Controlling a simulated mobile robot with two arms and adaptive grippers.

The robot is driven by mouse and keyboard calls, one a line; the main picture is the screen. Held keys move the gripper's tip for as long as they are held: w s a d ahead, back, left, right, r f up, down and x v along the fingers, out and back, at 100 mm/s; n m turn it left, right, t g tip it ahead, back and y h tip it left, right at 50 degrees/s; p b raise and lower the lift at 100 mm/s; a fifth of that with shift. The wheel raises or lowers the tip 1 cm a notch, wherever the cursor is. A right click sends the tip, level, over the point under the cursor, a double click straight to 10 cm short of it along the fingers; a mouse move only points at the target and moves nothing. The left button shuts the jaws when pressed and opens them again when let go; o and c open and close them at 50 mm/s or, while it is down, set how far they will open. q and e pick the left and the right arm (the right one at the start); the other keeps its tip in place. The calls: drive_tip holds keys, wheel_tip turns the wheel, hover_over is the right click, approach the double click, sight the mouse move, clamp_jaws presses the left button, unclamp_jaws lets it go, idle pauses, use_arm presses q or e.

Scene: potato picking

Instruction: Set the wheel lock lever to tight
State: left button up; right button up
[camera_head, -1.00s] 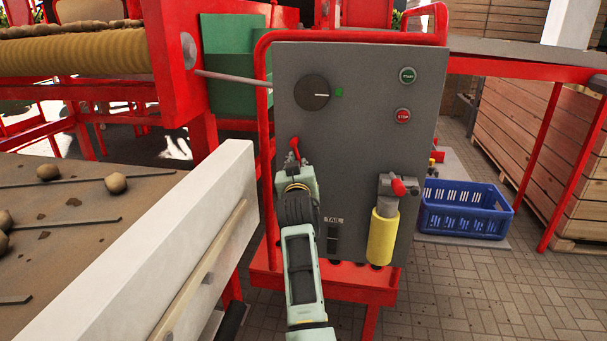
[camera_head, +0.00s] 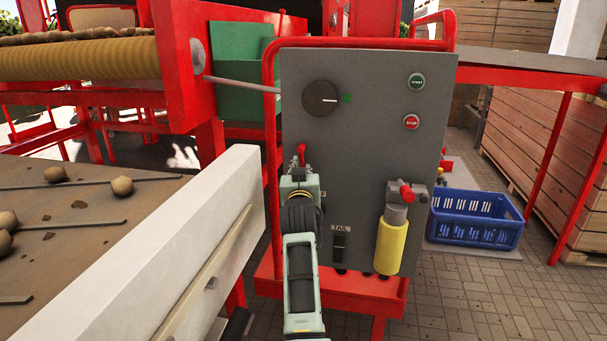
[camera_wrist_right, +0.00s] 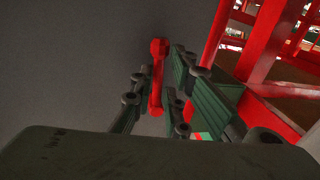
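A small red lever (camera_head: 301,153) sits at the left side of the grey control panel (camera_head: 365,150). Its lower part is hidden behind my right gripper (camera_head: 301,172), and a label beside it is mostly covered. In the right wrist view the red lever (camera_wrist_right: 157,76) stands out from the grey panel face between the two fingers of my right gripper (camera_wrist_right: 160,85). The fingers are apart, one on each side of the lever, with narrow gaps showing. Whether either finger touches it is hard to tell. My left gripper is not in view.
The panel also carries a black dial (camera_head: 320,98), start (camera_head: 416,82) and stop (camera_head: 411,122) buttons, a tail switch (camera_head: 339,246) and a yellow cylinder (camera_head: 391,247) with a red handle. A white conveyor side wall (camera_head: 180,240) lies close left. A blue crate (camera_head: 475,218) stands right.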

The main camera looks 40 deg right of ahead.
drive_tip(key=o, duration=0.3)
drive_tip(key=shift+w+f, duration=0.25)
drive_tip(key=shift+w, duration=0.15)
wheel_tip(320, 180, up, 10)
drive_tip(key=shift+s+r, duration=0.1)
drive_tip(key=shift+s, duration=0.05)
idle(0.4)
